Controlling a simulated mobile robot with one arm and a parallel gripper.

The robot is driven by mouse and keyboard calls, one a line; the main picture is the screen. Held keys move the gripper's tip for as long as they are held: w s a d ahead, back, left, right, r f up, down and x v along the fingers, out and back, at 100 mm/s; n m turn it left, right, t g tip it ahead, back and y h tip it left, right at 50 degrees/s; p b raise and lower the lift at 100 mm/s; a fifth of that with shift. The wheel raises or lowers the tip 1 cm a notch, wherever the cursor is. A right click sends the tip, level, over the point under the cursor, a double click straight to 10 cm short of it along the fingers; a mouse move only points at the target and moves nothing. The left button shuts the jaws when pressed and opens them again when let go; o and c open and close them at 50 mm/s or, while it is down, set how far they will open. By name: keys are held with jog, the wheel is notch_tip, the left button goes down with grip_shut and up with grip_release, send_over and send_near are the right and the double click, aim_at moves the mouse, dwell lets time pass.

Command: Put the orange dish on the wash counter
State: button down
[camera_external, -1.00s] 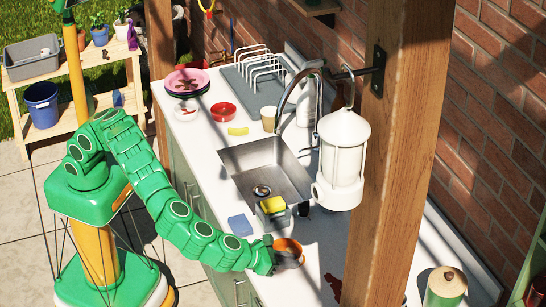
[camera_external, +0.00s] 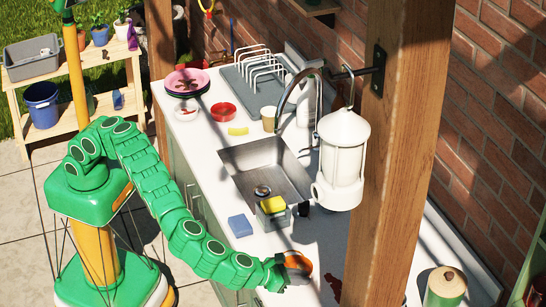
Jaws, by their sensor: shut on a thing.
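The orange dish (camera_external: 299,262) is at the near end of the white wash counter (camera_external: 262,240), in front of the sink. It looks tilted, with its dark inside showing. My green gripper (camera_external: 284,266) is at the dish's left side and shut on its rim. The fingertips are small and partly hidden by the dish. Whether the dish touches the counter or is just above it, I cannot tell.
The sink (camera_external: 265,170) lies behind, with a caddy holding a yellow sponge (camera_external: 272,205) at its near edge. A blue sponge (camera_external: 240,226) is left of the dish. A hanging lantern (camera_external: 342,160) and wooden post (camera_external: 395,150) stand to the right.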

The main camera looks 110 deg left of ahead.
jog(key=shift+w+f, duration=0.2)
jog(key=shift+f, duration=1.55)
jog(key=shift+f, duration=0.1)
jog(key=c, duration=1.1)
grip_release()
jog(key=shift+s+d+r, duration=0.25)
jog(key=shift+s+r, duration=0.05)
jog(key=shift+r, duration=0.05)
jog(key=v, duration=1.1)
jog(key=shift+s, duration=0.1)
